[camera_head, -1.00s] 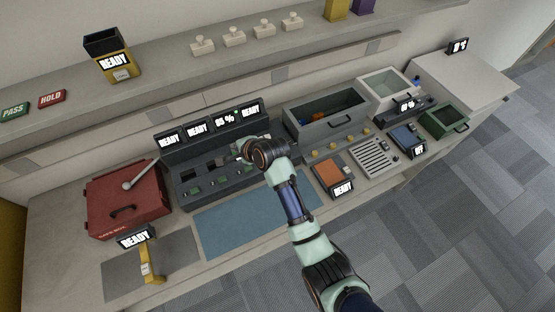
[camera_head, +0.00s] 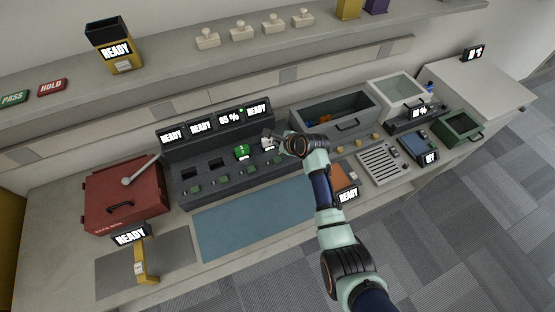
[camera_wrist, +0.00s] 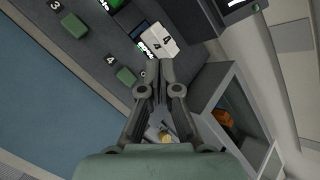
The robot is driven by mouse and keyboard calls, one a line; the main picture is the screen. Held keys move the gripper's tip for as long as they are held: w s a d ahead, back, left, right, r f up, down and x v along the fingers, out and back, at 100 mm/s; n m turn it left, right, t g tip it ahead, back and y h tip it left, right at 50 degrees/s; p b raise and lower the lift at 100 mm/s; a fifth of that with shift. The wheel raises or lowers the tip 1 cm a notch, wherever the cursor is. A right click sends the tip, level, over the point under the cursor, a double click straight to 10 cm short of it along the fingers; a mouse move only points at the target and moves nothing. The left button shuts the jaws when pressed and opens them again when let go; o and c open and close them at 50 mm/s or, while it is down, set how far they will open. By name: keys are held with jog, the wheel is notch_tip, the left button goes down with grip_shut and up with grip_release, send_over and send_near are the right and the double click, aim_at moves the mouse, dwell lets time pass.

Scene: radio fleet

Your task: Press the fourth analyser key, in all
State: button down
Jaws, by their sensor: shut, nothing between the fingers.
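The analyser (camera_head: 215,165) is a dark grey unit with several bays, a row of small green keys and screens along its back. Its fourth key (camera_wrist: 126,76) is the green block beside the label 4 in the wrist view. The third key (camera_wrist: 74,26) lies up and left of it. A green unit (camera_head: 242,152) sits in the third bay. A white unit marked 4 (camera_wrist: 158,40) sits at the fourth bay. My gripper (camera_wrist: 155,65) is shut and empty, its tips close to the white unit and right of the fourth key. Contact cannot be told.
Analyser screens (camera_head: 229,117) read READY, READY, about 95 % and READY. A grey open bin (camera_head: 330,118) stands right of the analyser. A blue mat (camera_head: 250,222) lies in front. A red box (camera_head: 122,195) stands left. An orange device (camera_head: 343,178) is partly behind my arm.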

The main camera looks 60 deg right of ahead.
jog(key=b, duration=0.7)
send_over(278, 160)
notch_tip(278, 160, down, 7)
jog(key=shift+a+r, duration=0.1)
jog(key=shift+r, duration=0.05)
jog(key=shift+f, duration=0.85)
jog(key=shift+f, duration=0.1)
jog(key=shift+f+b, duration=0.3)
jog(key=shift+f, duration=0.5)
dwell(0.5)
jog(key=shift+r, duration=0.15)
jog(key=shift+r+p, duration=0.8)
jog(key=shift+p, duration=0.1)
